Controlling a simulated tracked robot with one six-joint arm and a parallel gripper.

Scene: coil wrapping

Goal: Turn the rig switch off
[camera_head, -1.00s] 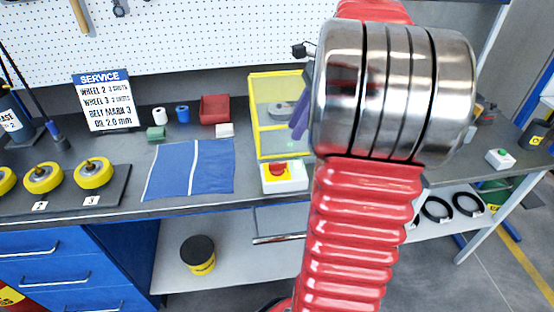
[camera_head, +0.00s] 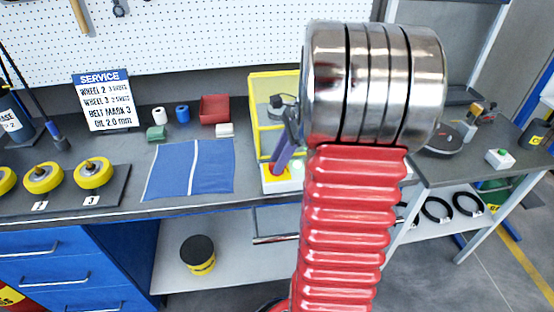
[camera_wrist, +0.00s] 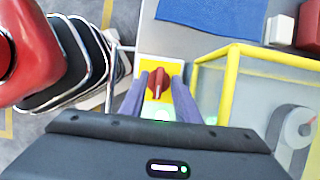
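The rig switch is a white box (camera_head: 291,187) with a yellow plate and a red knob, at the bench's front edge before the yellow-framed rig (camera_head: 262,115). In the wrist view the red knob (camera_wrist: 157,86) shows between the two purple fingers of my gripper, with yellow plate (camera_wrist: 157,97) around it. My gripper (camera_wrist: 160,76) is open, one finger on each side of the knob; I cannot tell whether they touch it. In the head view my gripper (camera_head: 276,166) points down at the switch and hides part of it.
The yellow rig frame (camera_wrist: 212,55) stands close on the right in the wrist view. A blue cloth (camera_head: 212,168), a red bin (camera_head: 214,108) and yellow wheels (camera_head: 93,172) lie left on the bench. A green-button box (camera_head: 500,158) sits on the right-hand bench.

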